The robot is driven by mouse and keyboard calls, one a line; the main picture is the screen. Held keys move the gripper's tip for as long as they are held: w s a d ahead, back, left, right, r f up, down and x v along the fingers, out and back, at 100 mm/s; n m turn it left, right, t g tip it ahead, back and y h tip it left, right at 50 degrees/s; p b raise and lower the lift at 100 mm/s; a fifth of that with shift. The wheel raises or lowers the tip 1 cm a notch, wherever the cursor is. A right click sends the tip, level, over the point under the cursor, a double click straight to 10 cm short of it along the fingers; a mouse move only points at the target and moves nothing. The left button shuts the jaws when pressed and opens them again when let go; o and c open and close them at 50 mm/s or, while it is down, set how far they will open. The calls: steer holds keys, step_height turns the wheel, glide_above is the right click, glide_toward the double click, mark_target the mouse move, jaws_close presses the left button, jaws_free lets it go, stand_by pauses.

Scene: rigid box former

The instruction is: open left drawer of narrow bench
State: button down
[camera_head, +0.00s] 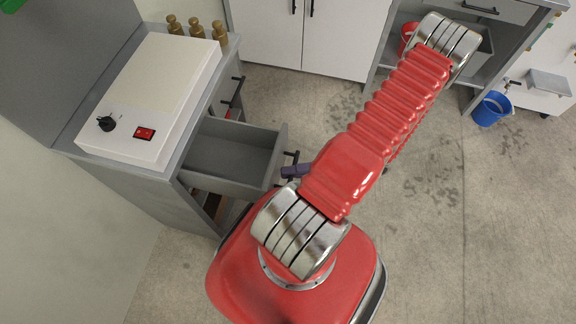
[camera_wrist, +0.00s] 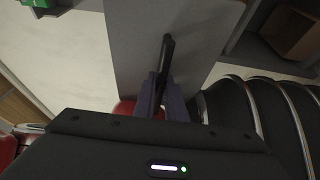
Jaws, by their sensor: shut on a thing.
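The narrow bench (camera_head: 70,133) is grey and stands at the left in the head view, with a white box-shaped device (camera_head: 150,95) on top. Its left drawer (camera_head: 228,160) is pulled well out and looks empty inside. The drawer's black bar handle (camera_wrist: 167,48) shows upright in the wrist view, in front of the grey drawer front (camera_wrist: 133,40). My gripper (camera_wrist: 163,84) has its purple fingers shut on this handle. In the head view my gripper (camera_head: 293,171) is at the drawer's front, partly behind my red arm.
Another black handle (camera_head: 236,92) is on the bench behind the open drawer. Several brown bottles (camera_head: 197,29) stand at the bench's back. White cabinets (camera_head: 335,40) line the far wall. A blue bucket (camera_head: 491,109) is at the right. The concrete floor (camera_head: 440,240) is clear.

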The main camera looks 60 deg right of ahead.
steer(key=shift+f, duration=0.15)
steer(key=c, duration=1.8)
jaws_free()
steer(key=shift+d, duration=0.1)
steer(key=v, duration=1.3)
steer(key=shift+s+d, duration=0.2)
steer(key=shift+s, duration=0.05)
steer(key=shift+s, duration=0.1)
